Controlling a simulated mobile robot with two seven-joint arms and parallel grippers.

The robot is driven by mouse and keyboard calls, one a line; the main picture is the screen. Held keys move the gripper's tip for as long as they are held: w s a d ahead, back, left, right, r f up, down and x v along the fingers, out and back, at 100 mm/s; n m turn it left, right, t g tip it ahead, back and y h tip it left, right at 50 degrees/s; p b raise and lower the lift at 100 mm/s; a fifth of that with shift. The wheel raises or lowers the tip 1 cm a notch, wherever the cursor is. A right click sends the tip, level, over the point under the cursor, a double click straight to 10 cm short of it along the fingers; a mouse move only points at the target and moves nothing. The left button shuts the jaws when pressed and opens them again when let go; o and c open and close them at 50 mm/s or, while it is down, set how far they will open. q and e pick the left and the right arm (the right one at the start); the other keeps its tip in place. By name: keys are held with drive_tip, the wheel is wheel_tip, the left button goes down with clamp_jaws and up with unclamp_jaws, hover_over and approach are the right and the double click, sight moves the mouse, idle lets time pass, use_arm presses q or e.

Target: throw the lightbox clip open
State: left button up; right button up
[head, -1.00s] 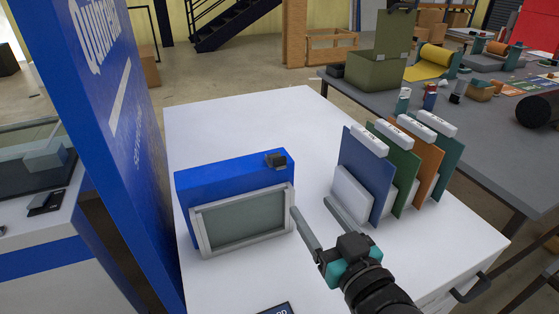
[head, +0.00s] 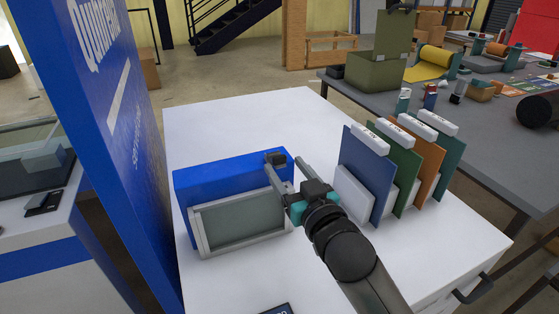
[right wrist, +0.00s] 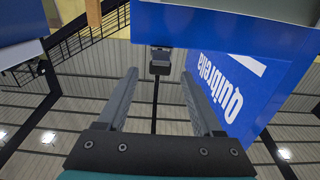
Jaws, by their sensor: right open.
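The lightbox (head: 225,172) is a blue box with a grey-framed panel (head: 240,222) on its front, standing on the white table. Its dark clip (head: 277,158) sits at the top right corner. My right gripper (head: 284,166) is open at the lightbox's right end, its fingertips close to the clip. In the right wrist view the clip (right wrist: 160,62) shows beyond the gap between the open fingers (right wrist: 159,74), at the edge of the blue box (right wrist: 215,28). I cannot tell whether a finger touches it. My left gripper is not in view.
Several coloured panels with white labelled tops (head: 372,170) stand close right of my right gripper. A tall blue banner (head: 105,130) rises at the left. The white table (head: 240,125) is clear behind the lightbox.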

sight(281, 161)
drive_tip(key=shift+b+x, duration=0.3)
drive_tip(key=shift+x, duration=1.85)
drive_tip(key=shift+c, duration=0.3)
drive_tip(key=shift+s, duration=0.1)
clamp_jaws()
